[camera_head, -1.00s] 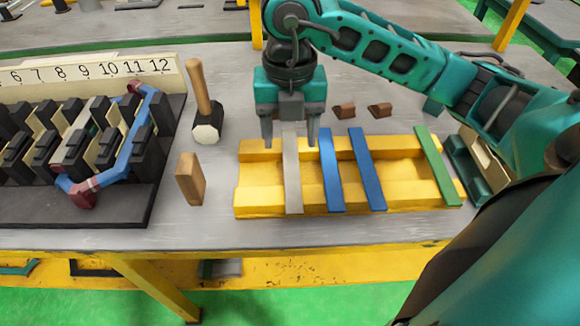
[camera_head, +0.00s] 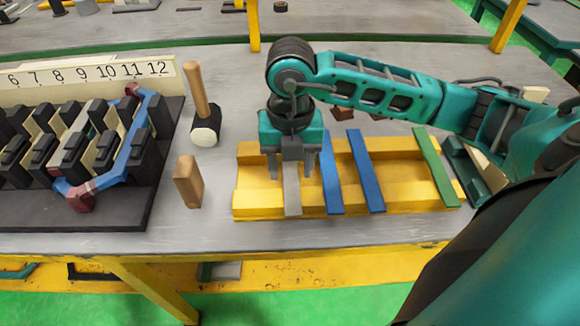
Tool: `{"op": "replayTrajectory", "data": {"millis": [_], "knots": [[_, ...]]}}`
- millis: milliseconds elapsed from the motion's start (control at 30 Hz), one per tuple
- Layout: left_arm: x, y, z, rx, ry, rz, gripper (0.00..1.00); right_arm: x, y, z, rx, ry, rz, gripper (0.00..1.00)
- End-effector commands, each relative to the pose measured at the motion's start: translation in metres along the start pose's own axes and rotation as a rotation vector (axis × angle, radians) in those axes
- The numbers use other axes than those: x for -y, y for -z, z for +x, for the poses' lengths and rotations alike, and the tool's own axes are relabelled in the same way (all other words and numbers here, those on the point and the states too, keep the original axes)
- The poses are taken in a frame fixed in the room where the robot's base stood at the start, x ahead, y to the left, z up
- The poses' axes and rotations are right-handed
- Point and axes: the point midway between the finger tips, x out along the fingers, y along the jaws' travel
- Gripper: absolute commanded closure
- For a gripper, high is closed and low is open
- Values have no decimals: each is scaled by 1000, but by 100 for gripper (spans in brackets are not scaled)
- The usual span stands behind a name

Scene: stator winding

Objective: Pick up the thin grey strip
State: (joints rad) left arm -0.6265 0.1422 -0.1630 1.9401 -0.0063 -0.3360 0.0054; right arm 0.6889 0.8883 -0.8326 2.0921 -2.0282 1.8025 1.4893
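The thin grey strip (camera_head: 292,198) lies across the yellow rack at its left side. Its near end shows, and its far part is hidden behind my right gripper. My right gripper (camera_head: 291,172) points down over the strip. Its two fingers are apart, one on each side of the strip, with a gap visible around it. Whether the fingers have reached the strip's height cannot be told. My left gripper is not in view.
The yellow rack (camera_head: 248,200) also bears two blue strips (camera_head: 331,180) and a green strip (camera_head: 436,170). A wooden block (camera_head: 188,182) and a mallet (camera_head: 205,125) stand to the left. Beyond them is the numbered stator (camera_head: 75,150) with a blue and red coil (camera_head: 130,150).

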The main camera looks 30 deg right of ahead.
Motion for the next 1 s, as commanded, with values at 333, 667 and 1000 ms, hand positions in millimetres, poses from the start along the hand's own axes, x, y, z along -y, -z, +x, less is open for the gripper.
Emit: {"op": "replayTrajectory", "data": {"millis": [333, 667, 1000], "knots": [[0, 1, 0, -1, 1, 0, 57, 0, 0, 0, 0, -1, 0, 81], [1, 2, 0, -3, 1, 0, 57, 0, 0, 0, 0, -1, 0, 100], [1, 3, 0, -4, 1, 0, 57, -1, -1, -10, 3, -3, 0, 100]]}}
